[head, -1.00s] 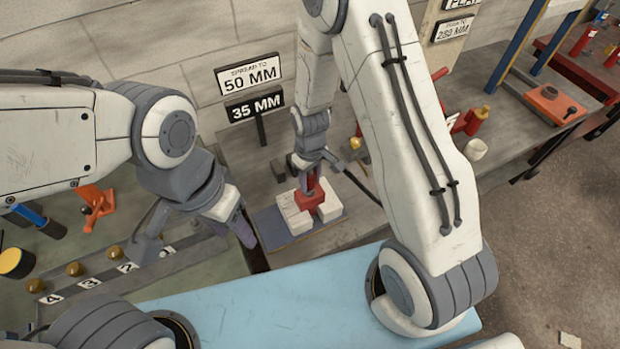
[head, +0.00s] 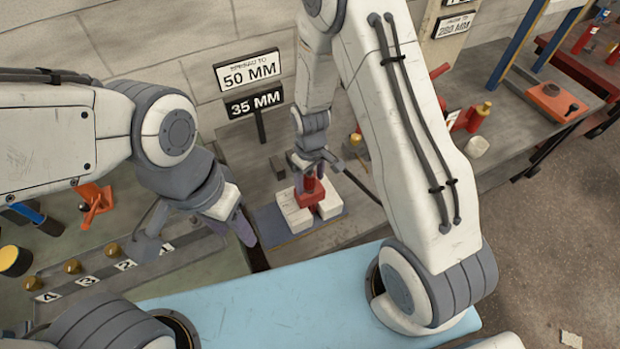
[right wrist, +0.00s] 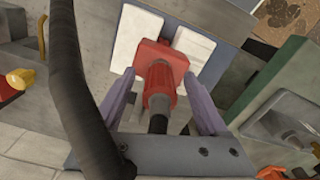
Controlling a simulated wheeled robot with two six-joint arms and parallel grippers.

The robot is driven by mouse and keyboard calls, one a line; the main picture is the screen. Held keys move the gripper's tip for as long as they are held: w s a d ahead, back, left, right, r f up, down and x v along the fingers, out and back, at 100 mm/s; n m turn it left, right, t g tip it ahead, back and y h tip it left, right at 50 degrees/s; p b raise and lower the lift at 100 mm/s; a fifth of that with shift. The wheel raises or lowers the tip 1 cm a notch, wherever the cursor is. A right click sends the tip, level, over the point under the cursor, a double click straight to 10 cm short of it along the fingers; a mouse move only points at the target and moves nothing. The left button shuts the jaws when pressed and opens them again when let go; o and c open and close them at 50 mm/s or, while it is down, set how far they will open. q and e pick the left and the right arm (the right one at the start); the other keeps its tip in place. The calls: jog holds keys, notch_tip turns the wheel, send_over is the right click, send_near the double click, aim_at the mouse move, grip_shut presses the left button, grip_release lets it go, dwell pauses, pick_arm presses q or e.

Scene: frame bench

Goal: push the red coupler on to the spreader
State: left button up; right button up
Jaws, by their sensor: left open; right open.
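A red spreader (right wrist: 168,57) sits between white blocks on a blue-grey plate; it also shows in the head view (head: 311,197). A red cylindrical piece, apparently the coupler (right wrist: 159,90), is in line with it, a dark stem at its near end. I cannot tell whether they are fully joined. My right gripper (right wrist: 163,105), also in the head view (head: 313,170), is open, its fingers on either side of the coupler with visible gaps. My left gripper (head: 197,240) is open and empty, left of the plate.
White blocks (head: 292,211) flank the spreader on the plate (head: 275,230). A sign (head: 254,103) reading 35 mm stands behind. A rail (head: 60,292) with numbered brass knobs lies at left. My right arm hides part of the bench.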

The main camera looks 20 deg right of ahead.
notch_tip(320, 180, up, 10)
jog(key=shift+r+b, duration=0.2)
jog(key=shift+b, duration=0.4)
jog(key=s+a+r, duration=0.2)
jog(key=s+r, duration=0.2)
jog(key=s, duration=0.3)
jog(key=s+a+r+n, duration=0.1)
jog(key=s+a+r, duration=0.2)
jog(key=s, duration=0.3)
jog(key=s+a+r+y, duration=0.1)
jog(key=s+a+r, duration=0.2)
jog(key=s+r, duration=0.2)
jog(key=s, duration=0.2)
jog(key=shift+s+n, duration=0.3)
jog(key=shift+n, duration=0.1)
